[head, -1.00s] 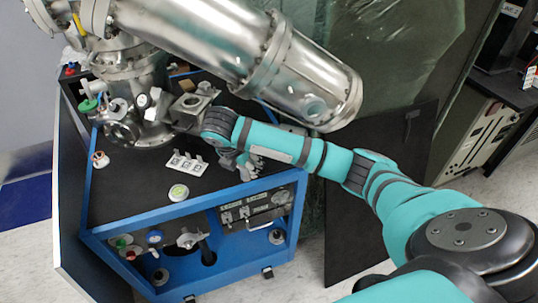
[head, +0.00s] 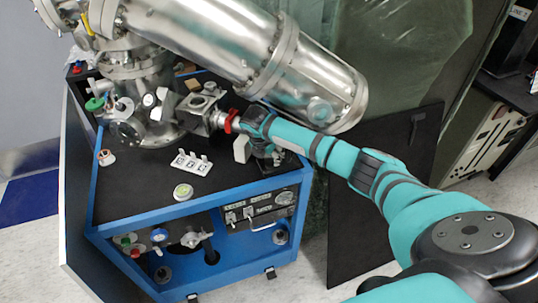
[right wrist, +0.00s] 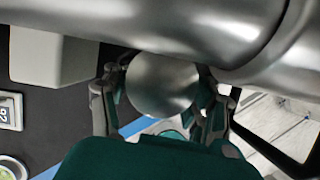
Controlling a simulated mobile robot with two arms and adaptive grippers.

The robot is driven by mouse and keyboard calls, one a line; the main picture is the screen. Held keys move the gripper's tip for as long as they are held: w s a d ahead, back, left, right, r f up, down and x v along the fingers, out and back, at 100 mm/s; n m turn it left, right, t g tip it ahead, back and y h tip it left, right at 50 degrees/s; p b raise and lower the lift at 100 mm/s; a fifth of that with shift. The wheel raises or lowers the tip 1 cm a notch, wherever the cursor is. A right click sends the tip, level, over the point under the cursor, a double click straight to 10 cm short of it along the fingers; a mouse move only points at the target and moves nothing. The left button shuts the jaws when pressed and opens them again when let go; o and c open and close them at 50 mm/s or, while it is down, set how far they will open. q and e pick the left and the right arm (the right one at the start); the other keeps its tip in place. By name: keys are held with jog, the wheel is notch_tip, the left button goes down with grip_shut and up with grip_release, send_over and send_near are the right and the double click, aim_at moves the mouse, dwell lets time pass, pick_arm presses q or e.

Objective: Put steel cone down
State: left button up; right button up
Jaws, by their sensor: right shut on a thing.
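The steel cone (right wrist: 162,84) shows in the right wrist view as a smooth, rounded grey metal piece. My right gripper (right wrist: 160,100) is shut on it, with fingers on both sides. In the head view my right gripper (head: 276,158) is over the right part of the cart's black top. The cone cannot be made out clearly there. I cannot tell whether its underside touches the top. My left gripper is not in view.
The large steel chamber (head: 250,50) hangs close above my gripper. A red clamp (head: 232,121) sits on the side port. A white block (head: 241,149) is left of my gripper. A white plate with small fittings (head: 191,163) and a round gauge (head: 183,192) lie on the black top (head: 130,190).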

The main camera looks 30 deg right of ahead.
jog(key=o, duration=1.5)
jog(key=shift+f, duration=0.1)
jog(key=shift+a+r, duration=0.15)
jog(key=shift+r, duration=0.2)
jog(key=s+a+b, duration=0.1)
jog(key=s+a, duration=0.5)
jog(key=a, duration=0.4)
jog(key=shift+s+a+r+b, duration=0.2)
jog(key=shift+a+r+b, duration=0.1)
jog(key=shift+r, duration=0.1)
